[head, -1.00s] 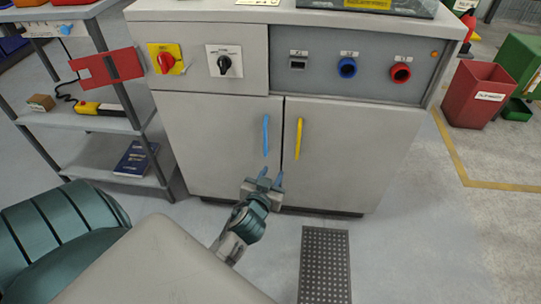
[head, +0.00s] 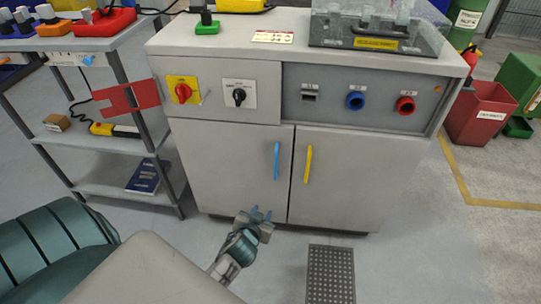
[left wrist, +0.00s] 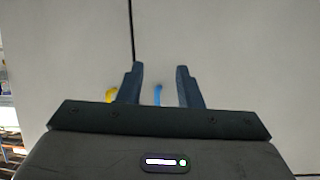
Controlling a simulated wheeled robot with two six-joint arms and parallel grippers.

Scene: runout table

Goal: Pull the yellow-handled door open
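The yellow handle (head: 308,163) stands upright on the right door (head: 345,180) of the grey cabinet, near the seam between the doors. A blue handle (head: 277,161) is on the left door (head: 225,165). Both doors are shut. My left gripper (head: 260,213) is in front of the lower left door, below the blue handle, and holds nothing. In the left wrist view its two fingers (left wrist: 160,85) are apart, with the blue handle (left wrist: 158,95) showing between them and part of the yellow handle (left wrist: 111,94) beside the left finger. My right gripper is not in view.
A shelf cart (head: 100,185) with a red bracket (head: 125,97) stands left of the cabinet. A perforated floor mat (head: 330,273) lies in front of the right door. A red bin (head: 478,115) stands to the right. The floor before the right door is otherwise clear.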

